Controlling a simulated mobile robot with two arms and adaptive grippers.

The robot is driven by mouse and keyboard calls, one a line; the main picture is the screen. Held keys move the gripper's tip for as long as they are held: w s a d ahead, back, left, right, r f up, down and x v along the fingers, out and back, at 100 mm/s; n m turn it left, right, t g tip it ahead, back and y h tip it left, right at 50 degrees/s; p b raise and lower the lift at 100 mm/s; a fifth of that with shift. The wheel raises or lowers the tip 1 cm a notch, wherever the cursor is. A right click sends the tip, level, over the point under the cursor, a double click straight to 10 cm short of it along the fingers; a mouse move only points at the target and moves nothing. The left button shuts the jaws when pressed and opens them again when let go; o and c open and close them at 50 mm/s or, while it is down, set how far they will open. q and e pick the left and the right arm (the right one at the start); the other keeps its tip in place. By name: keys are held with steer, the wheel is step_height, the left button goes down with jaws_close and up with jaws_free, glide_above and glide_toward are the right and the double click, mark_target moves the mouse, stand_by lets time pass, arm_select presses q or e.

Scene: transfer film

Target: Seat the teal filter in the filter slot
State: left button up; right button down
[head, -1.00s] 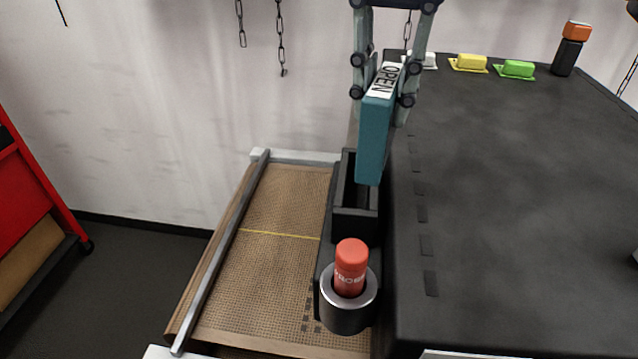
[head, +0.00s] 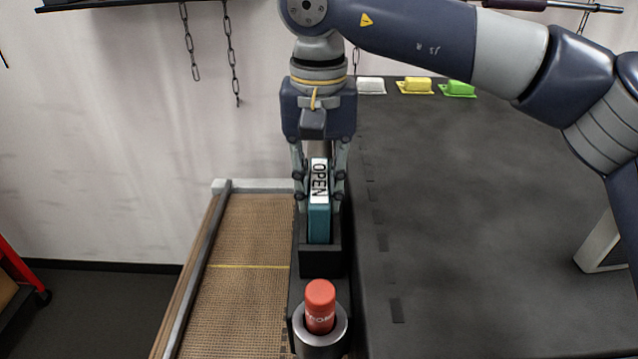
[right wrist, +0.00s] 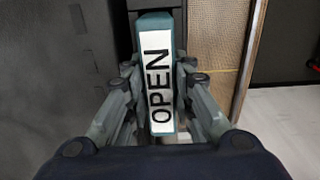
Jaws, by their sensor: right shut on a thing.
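The teal filter (head: 319,222), with a white OPEN label on its top, stands upright with its lower part inside the black filter slot (head: 320,262). Whether it rests on the slot's floor is hidden by the slot walls. My right gripper (head: 319,190) comes down from above and is shut on the filter's upper part, one finger on each side. In the right wrist view the filter (right wrist: 157,75) lies between the fingers, label facing the camera. My left gripper is in neither view.
A red-orange probe (head: 320,305) stands in a round metal holder (head: 335,342) in front of the slot. A brown mesh belt (head: 245,285) runs to the left.

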steer(key=shift+f, duration=0.3)
steer(key=shift+d+f, duration=0.1)
steer(key=shift+f, duration=0.15)
steer(key=c, duration=1.4)
jaws_free()
steer(key=shift+o, duration=0.2)
step_height(320, 180, up, 11)
steer(key=shift+r+b, duration=0.1)
steer(key=shift+b, duration=0.6)
steer(key=shift+r, duration=0.6)
